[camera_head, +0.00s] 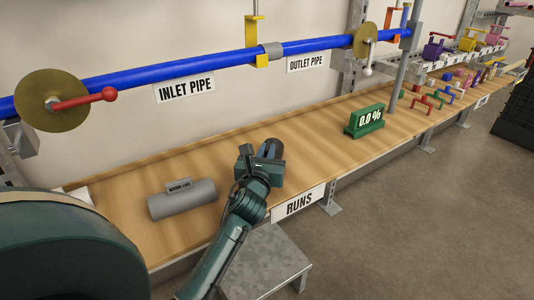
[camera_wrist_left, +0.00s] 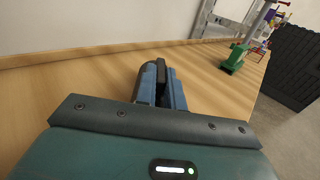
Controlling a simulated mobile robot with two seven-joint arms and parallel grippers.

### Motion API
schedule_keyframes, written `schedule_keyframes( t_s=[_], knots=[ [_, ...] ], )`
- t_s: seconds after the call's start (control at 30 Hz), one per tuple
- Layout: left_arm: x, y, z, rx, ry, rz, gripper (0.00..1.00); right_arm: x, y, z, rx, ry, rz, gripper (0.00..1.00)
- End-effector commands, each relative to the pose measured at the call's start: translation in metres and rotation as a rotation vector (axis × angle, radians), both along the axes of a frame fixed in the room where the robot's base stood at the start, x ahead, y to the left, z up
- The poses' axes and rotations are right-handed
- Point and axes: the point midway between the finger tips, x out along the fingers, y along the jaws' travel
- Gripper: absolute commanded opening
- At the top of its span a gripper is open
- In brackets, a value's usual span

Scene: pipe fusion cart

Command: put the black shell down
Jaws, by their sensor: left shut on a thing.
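My left gripper (camera_head: 266,157) is low over the wooden bench top, between the grey cylinder and the green display. It is shut on a small dark, rounded piece, the black shell (camera_head: 273,146), which shows only in part past the fingers. In the left wrist view the blue-grey fingers (camera_wrist_left: 161,90) point away over the bench, with dark material at and between them. I cannot tell if the shell touches the wood. My right gripper is not in view.
A green display (camera_head: 366,121) reading 0.0 % stands right. Colored fittings (camera_head: 425,105) lie farther right. A blue pipe (camera_head: 190,68) runs above. Wood around the gripper is clear.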

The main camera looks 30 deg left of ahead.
Motion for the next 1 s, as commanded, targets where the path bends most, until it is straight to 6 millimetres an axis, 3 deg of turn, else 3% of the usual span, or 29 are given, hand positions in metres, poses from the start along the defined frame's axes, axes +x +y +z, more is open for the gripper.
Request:
schedule_keyframes(
  t_s=[0.1,0.13,0.4,0.7,0.87,1.0],
  knots=[
    [0.000,0.000,-0.003,0.000,0.000,0.000,0.00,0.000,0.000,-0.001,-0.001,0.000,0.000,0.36],
    [0.000,0.000,-0.003,0.000,0.000,0.000,0.11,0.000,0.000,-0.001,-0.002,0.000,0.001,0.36],
    [0.000,0.000,-0.003,-0.001,0.001,0.000,0.32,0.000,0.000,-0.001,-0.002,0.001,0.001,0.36],
    [-0.001,-0.001,0.002,-0.001,0.000,0.000,0.32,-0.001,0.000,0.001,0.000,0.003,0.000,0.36],
    [-0.023,-0.010,0.000,-0.002,0.004,-0.001,0.32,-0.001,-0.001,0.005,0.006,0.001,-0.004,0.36],
    [-0.052,-0.022,0.000,-0.002,0.004,-0.001,0.32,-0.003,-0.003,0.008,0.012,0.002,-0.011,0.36]
  ],
)
